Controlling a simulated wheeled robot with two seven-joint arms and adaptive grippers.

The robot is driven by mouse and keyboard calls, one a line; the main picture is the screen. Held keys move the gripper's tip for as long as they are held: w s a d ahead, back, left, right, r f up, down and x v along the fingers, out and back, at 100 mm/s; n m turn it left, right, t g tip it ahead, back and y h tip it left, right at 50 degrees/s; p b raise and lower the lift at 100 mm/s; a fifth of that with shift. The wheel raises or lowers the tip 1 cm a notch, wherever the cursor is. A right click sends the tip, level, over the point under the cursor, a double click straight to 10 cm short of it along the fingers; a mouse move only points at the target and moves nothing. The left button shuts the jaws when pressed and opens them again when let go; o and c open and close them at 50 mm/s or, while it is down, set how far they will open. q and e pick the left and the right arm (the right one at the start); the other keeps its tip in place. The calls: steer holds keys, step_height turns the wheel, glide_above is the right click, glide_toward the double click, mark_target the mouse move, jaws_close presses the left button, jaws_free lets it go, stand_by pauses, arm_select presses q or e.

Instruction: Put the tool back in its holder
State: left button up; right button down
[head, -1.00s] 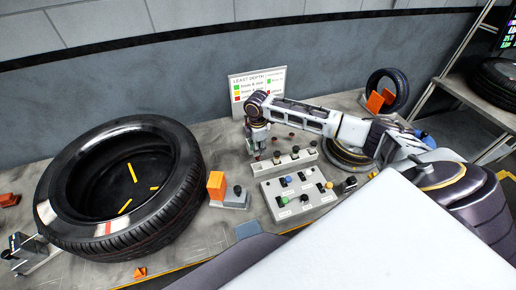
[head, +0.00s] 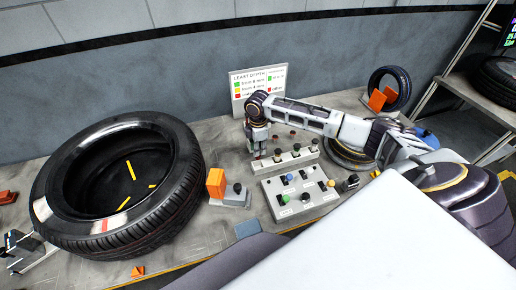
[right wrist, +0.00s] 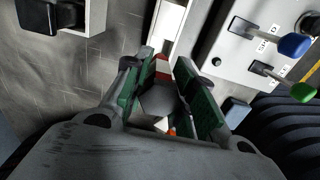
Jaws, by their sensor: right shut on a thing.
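My right gripper (head: 258,150) is over the left end of a white rack (head: 290,160) with several dark-capped pieces. In the right wrist view its green-padded fingers (right wrist: 172,92) are closed around a grey tool (right wrist: 158,100), with small red, white and orange parts beside it. Most of the tool is hidden between the fingers. The white rack end (right wrist: 170,22) shows just beyond the fingertips. I cannot tell whether the tool touches the rack. My left gripper is not recognisable in the head view.
A lever panel (head: 300,194) stands in front of the rack. A grey block with a black knob (head: 237,192) and an orange piece (head: 216,183) stand to the left. A large tyre (head: 115,185) fills the left. A sign (head: 258,88) stands behind.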

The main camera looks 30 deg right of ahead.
mark_target(258, 158)
steer(key=shift+f+b, duration=1.3)
steer(key=shift+b, duration=0.1)
steer(key=shift+f, duration=2.3)
steer(key=c, duration=1.1)
jaws_free()
steer(key=shift+r, duration=0.15)
steer(key=shift+r, duration=5.85)
